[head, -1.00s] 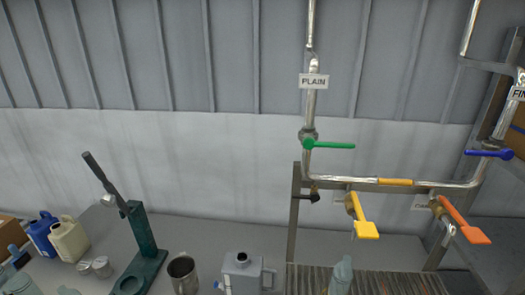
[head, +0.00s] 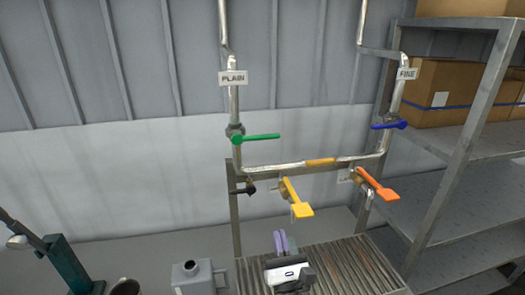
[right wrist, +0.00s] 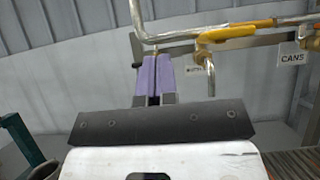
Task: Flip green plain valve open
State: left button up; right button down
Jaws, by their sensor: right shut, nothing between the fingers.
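The green valve handle (head: 258,138) sits on the upright pipe under the PLAIN sign (head: 233,78). It points right, about level, across the line of the pipe. My right gripper (head: 281,240) is low in the head view, below the green handle and apart from it, above the slatted rack. Its purple fingers are shut and empty, and they also show in the right wrist view (right wrist: 157,78). The green handle does not show in the right wrist view. My left gripper is not in view.
A yellow handle (head: 297,200) hangs just above my right gripper, with an orange handle (head: 378,187) to its right. A blue handle (head: 390,125) is on the FINE pipe. A grey canister (head: 192,277) stands left of the slatted rack (head: 350,262). Shelves with boxes (head: 440,90) are at right.

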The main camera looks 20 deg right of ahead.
jog(key=p, duration=0.4)
send_near(260, 137)
jog(key=w+d+f, duration=0.1)
jog(key=w+d, duration=0.1)
jog(key=w, duration=0.4)
jog(key=shift+w+a+r+p, duration=0.1)
jog(key=shift+w+r+p, duration=0.15)
jog(key=shift+r+p, duration=0.45)
jog(key=shift+w+a+r+p, duration=0.1)
jog(key=shift+w+r+p, duration=0.1)
jog(key=shift+r+p, duration=0.55)
